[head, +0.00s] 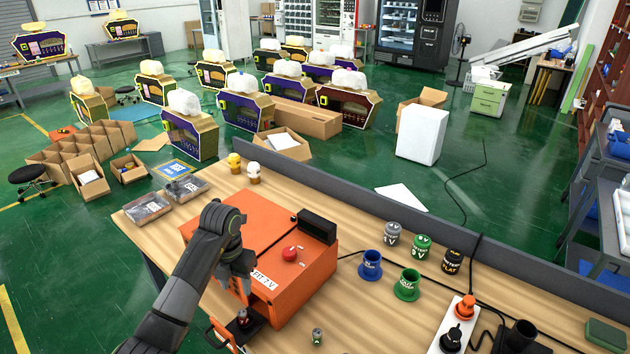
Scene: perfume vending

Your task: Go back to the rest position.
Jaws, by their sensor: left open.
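My left arm reaches in from the lower left, and my left gripper (243,300) points down at the front of the orange machine (262,232). The gripper is open. Just below its fingertips, a small dark and red item (243,318) is on a black holder at the machine's front. The fingertips are small here, and I cannot tell whether they touch this item. The machine has a red button (289,253) and a black box (317,226) on its top. My right gripper is not in view.
A blue cup (370,266), a green cup (407,284) and several lidded containers stand right of the machine. A small bottle (317,336) stands near the front. A white power strip (453,325) with cables lies further right. A grey barrier (385,213) runs along the back edge.

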